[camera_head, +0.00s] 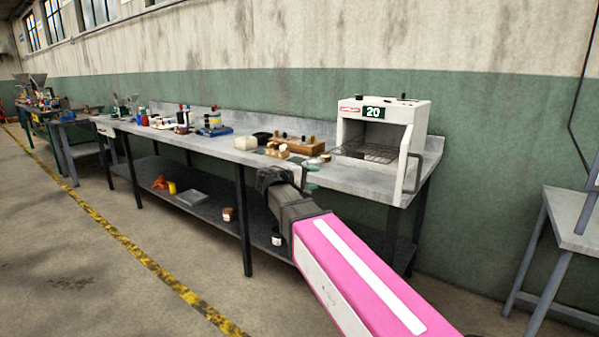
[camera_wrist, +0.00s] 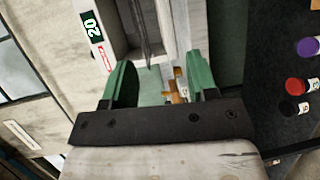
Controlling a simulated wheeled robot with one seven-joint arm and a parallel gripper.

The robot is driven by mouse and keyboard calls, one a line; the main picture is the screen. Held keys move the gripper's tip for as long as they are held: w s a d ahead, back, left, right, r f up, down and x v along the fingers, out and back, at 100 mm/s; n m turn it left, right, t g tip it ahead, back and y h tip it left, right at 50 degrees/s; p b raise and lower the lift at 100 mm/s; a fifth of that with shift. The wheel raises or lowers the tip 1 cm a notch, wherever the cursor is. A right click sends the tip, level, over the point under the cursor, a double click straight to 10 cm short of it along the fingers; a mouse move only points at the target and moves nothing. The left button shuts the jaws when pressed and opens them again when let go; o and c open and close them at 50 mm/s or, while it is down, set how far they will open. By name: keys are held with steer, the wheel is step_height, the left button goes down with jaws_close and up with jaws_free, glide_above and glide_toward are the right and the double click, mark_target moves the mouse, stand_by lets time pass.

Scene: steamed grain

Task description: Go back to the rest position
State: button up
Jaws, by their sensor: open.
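My gripper (camera_head: 307,176) is at the front edge of the workbench (camera_head: 200,146), left of the white steamer box (camera_head: 420,112). My arm reaches to it from the lower right. In the wrist view, the two green fingers of my gripper (camera_wrist: 160,80) stand apart, and I see nothing held between them. The steamer also shows in the wrist view (camera_wrist: 120,25), turned on its side, with its "20" display. Its front is open, and a wire rack (camera_head: 368,151) shows inside. Small brown and wooden items lie beyond the fingers.
A wooden block with dark knobs (camera_head: 302,144) and a white tub (camera_head: 246,143) stand on the bench by the gripper. Several bottles and a blue device (camera_head: 214,130) are farther left. A lower shelf (camera_head: 222,208) holds jars. Open floor (camera_head: 80,270) lies in front.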

steer(key=s+d+f+g+y, duration=0.3)
steer(key=d+f, duration=0.5)
steer(key=f, duration=0.5)
steer(key=s+d+f+m+g+y, duration=0.2)
steer(key=s+f+y, duration=0.3)
steer(key=s+f, duration=0.3)
steer(key=s+d+f+m+g+y, duration=0.3)
steer(key=s+f+y, duration=0.3)
steer(key=f, duration=0.8)
steer(key=shift+s+d+f+m, duration=0.35)
steer(key=shift+s+d+m, duration=0.35)
steer(key=shift+s+d, duration=0.2)
